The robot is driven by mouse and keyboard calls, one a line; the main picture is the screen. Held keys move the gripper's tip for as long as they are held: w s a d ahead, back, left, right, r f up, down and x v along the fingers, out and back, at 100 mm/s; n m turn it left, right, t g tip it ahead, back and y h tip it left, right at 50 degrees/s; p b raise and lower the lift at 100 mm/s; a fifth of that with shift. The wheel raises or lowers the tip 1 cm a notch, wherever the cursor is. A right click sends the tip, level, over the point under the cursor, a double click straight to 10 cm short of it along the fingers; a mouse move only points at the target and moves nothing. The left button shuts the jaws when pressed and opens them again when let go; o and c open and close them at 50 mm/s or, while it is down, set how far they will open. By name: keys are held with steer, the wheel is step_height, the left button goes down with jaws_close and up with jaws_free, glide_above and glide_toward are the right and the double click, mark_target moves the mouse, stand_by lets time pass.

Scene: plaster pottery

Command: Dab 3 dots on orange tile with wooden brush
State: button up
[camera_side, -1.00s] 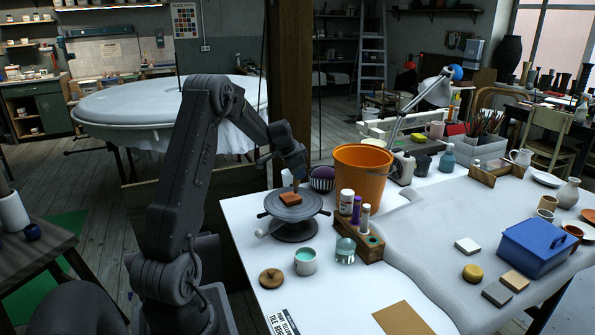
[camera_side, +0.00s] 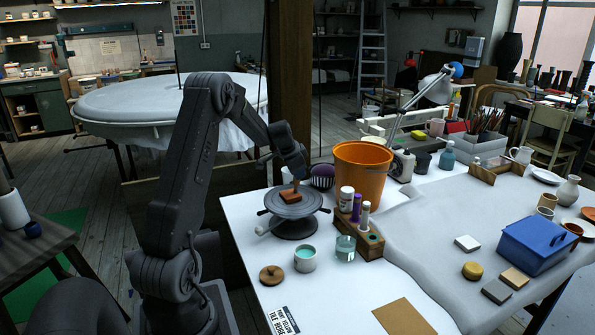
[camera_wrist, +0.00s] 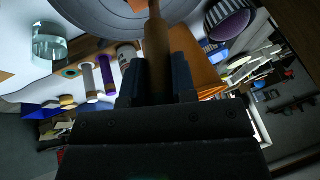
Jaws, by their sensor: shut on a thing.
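The orange tile (camera_side: 290,197) lies on top of a round grey turntable (camera_side: 309,209) on the white table. My gripper (camera_side: 296,178) is above the tile and shut on the wooden brush, which shows in the wrist view (camera_wrist: 157,48). The brush points down at the tile. I cannot tell whether its tip touches the tile. A sliver of the tile shows at the top of the wrist view (camera_wrist: 138,4), mostly cut off by the frame edge. Any dots on the tile are too small to tell.
An orange bucket (camera_side: 361,178) stands right of the turntable. A wooden rack (camera_side: 371,247) with bottles, a glass jar (camera_side: 345,249), a cup of teal liquid (camera_side: 305,260) and a round wooden lid (camera_side: 272,275) stand in front. A blue box (camera_side: 538,247) is far right.

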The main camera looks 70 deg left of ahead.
steer(key=shift+r, duration=2.3)
steer(key=w+d+f, duration=0.1)
steer(key=d+f, duration=0.2)
steer(key=d, duration=1.6)
steer(key=d+f+n, duration=0.1)
steer(key=d+f, duration=0.3)
steer(key=d, duration=1.6)
steer(key=shift+w+f+y, duration=0.15)
steer(key=shift+w+y, duration=0.15)
steer(key=shift+w, duration=0.05)
steer(key=shift+d, duration=0.1)
